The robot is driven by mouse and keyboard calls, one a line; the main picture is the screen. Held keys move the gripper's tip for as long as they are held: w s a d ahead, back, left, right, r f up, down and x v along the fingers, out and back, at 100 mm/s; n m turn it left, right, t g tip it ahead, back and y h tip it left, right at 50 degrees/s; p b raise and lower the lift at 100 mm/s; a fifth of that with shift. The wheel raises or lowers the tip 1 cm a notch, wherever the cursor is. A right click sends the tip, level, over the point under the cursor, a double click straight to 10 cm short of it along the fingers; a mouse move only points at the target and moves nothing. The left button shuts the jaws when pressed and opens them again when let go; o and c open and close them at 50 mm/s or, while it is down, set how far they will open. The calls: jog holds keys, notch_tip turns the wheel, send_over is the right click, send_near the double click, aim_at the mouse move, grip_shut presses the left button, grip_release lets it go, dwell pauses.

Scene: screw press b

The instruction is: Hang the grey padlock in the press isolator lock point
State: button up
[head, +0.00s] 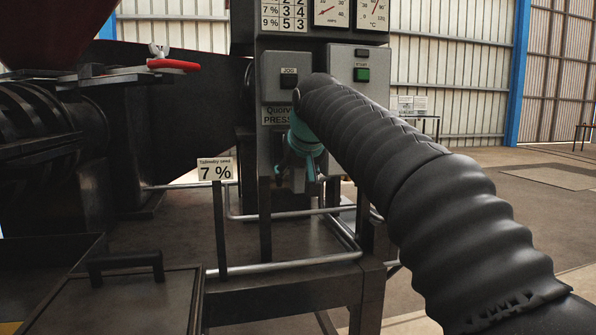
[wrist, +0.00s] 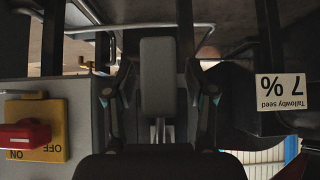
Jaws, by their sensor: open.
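The grey padlock (wrist: 158,78) shows in the upside-down wrist view as a long grey block between my gripper's fingers. Its thin shackle (wrist: 160,130) points toward the picture's bottom. My gripper (wrist: 158,103) is open, with one finger on each side of the padlock; I cannot tell if either touches it. What the shackle hangs from, if anything, is hidden. The isolator, a red handle (wrist: 25,135) on a yellow ON/OFF plate (wrist: 52,112), is at the wrist view's left. I cannot make out its lock point. In the head view my arm hides the padlock and isolator.
The press control panel (head: 322,135) stands behind my arm, with a start button (head: 362,74). A "7 %" sign (head: 216,170) stands on a post to the left. Metal rails (head: 285,265) run below. Open floor lies at the right.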

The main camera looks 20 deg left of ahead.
aim_at(299, 171)
grip_shut()
jog(key=c, duration=1)
grip_release()
grip_shut()
jog(key=shift+r+p, duration=0.85)
jog(key=shift+p, duration=0.1)
jog(key=shift+r, duration=0.15)
jog(key=shift+s+d+b, duration=0.35)
jog(key=shift+s+d, duration=0.05)
jog(key=shift+s, duration=0.3)
jog(key=shift+s+d+b, duration=0.3)
jog(key=shift+s+d, duration=0.1)
jog(key=shift+s, duration=0.25)
jog(key=shift+s+d+b, duration=0.3)
jog(key=shift+s+d, duration=0.1)
jog(key=shift+s, duration=0.25)
jog(key=shift+s+d+b, duration=0.3)
jog(key=shift+s+d, duration=0.1)
jog(key=shift+s, duration=0.25)
